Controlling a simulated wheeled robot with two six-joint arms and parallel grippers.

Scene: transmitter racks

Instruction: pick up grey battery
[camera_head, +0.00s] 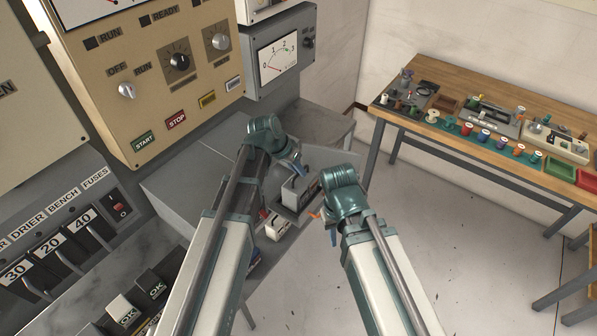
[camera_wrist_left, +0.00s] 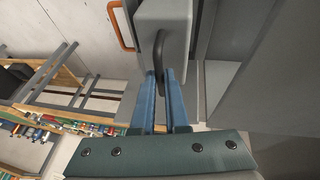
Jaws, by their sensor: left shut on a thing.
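The grey battery (camera_wrist_left: 168,30) is a grey block with a dark strap handle in the left wrist view. My left gripper (camera_wrist_left: 164,75) has its two blue fingers shut on that dark handle. In the head view the grey battery (camera_head: 290,194) shows between my two forearms, partly hidden by my left wrist. My left gripper (camera_head: 301,169) is at its top there. My right gripper (camera_head: 325,222) is beside it to the right, mostly hidden behind its own wrist, and its opening cannot be made out.
A white block (camera_head: 275,226) with dark and red parts sits below the battery. An orange loop (camera_wrist_left: 118,27) is close beside the battery. The grey cabinet (camera_head: 185,190) and control panel (camera_head: 165,65) stand left. A wooden workbench (camera_head: 450,75) stands right; floor between is clear.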

